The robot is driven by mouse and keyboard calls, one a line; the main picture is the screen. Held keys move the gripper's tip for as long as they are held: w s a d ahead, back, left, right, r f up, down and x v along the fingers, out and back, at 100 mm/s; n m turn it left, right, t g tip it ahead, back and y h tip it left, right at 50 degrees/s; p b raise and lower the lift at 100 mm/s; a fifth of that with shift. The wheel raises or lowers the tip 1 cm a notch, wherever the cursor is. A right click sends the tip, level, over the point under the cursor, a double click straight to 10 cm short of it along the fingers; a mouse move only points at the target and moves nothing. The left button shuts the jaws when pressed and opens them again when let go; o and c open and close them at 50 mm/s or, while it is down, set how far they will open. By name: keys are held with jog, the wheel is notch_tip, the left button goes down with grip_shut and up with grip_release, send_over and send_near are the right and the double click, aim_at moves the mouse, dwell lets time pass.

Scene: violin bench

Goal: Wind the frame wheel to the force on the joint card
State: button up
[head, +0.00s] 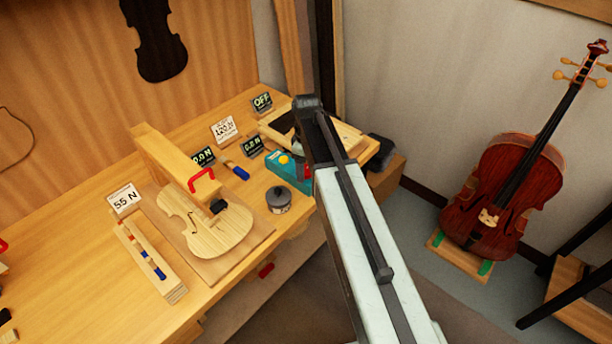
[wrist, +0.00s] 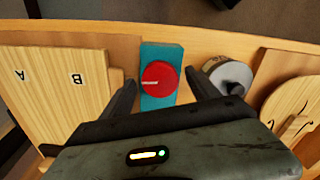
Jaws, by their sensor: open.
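A card reading 55 N (head: 124,198) stands at the left of the bench, and another card, apparently reading 120 N (head: 224,129), stands farther back. I cannot tell which is the joint card. A wooden beam frame (head: 165,158) with a red handle-like part (head: 203,180) reaches over a pale violin body (head: 235,232). A black pad (head: 217,206) is at the violin's upper edge. No wheel is clearly recognisable. My gripper (wrist: 160,78) is open and empty, its fingers either side of a red round knob (wrist: 160,78) on a teal box (wrist: 157,51). My arm partly hides that box in the head view.
Two small displays read about 0.0 N (head: 203,157) (head: 252,146), and one reads OFF (head: 262,102). A lidded grey pot (head: 278,199) stands near the bench edge. A cello (head: 505,185) stands right.

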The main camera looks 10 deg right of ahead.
aim_at(306, 169)
jog(key=shift+f, duration=0.1)
jog(key=c, duration=1.4)
jog(key=shift+o, duration=0.2)
jog(key=m, duration=0.4)
jog(key=o, duration=1.4)
jog(key=shift+c, duration=0.2)
notch_tip(306, 169, up, 8)
jog(key=p, duration=0.8)
jog(key=shift+s, duration=0.1)
jog(key=shift+f, duration=0.1)
